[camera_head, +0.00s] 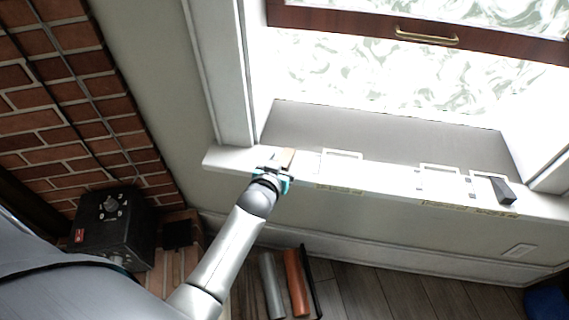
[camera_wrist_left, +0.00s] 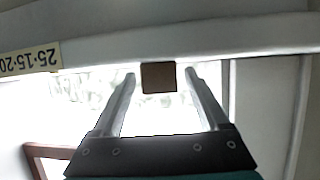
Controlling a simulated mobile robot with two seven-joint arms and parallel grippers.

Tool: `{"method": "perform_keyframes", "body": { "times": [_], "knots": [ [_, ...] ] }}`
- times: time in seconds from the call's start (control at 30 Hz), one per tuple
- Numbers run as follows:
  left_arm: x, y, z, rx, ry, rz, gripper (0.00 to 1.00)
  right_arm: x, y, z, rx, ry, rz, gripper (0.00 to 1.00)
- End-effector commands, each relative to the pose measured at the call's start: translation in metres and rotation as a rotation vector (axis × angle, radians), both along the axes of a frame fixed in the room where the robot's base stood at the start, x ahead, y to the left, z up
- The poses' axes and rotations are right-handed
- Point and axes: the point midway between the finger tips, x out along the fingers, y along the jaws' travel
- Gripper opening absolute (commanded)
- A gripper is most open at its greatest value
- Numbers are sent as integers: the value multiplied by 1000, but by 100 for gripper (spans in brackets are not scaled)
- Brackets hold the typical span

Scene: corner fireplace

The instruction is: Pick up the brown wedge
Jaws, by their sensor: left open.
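The brown wedge (camera_head: 286,157) is on the white window sill, near the sill's left end. In the left wrist view the wedge (camera_wrist_left: 158,78) shows as a small brown square face between my fingertips. My left gripper (camera_head: 280,161) reaches over the sill at the wedge, and partly hides it. In the left wrist view my left gripper (camera_wrist_left: 160,75) is open, with one finger on each side of the wedge and a visible gap on both sides. My right gripper is out of view.
The window sill (camera_head: 385,183) carries white rectangular frames and a dark wedge-shaped block (camera_head: 503,190) near its right end. A black box (camera_head: 113,228) stands by the brick wall at left. Grey and orange cylinders (camera_head: 295,282) are on the floor below. The window recess rises behind.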

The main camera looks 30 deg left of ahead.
Motion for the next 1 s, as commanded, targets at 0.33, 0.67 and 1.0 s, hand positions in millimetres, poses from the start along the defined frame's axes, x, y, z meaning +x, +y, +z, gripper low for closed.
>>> {"method": "perform_keyframes", "body": {
  "times": [0.33, 0.67, 1.0],
  "knots": [
    [2, 1, 0, 0, 0, 0, 70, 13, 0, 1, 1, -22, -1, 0],
    [2, 1, -1, 0, 0, 0, 32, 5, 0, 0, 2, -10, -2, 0],
    [2, 0, -1, 0, 1, 0, 0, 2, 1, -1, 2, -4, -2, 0]
  ]
}}
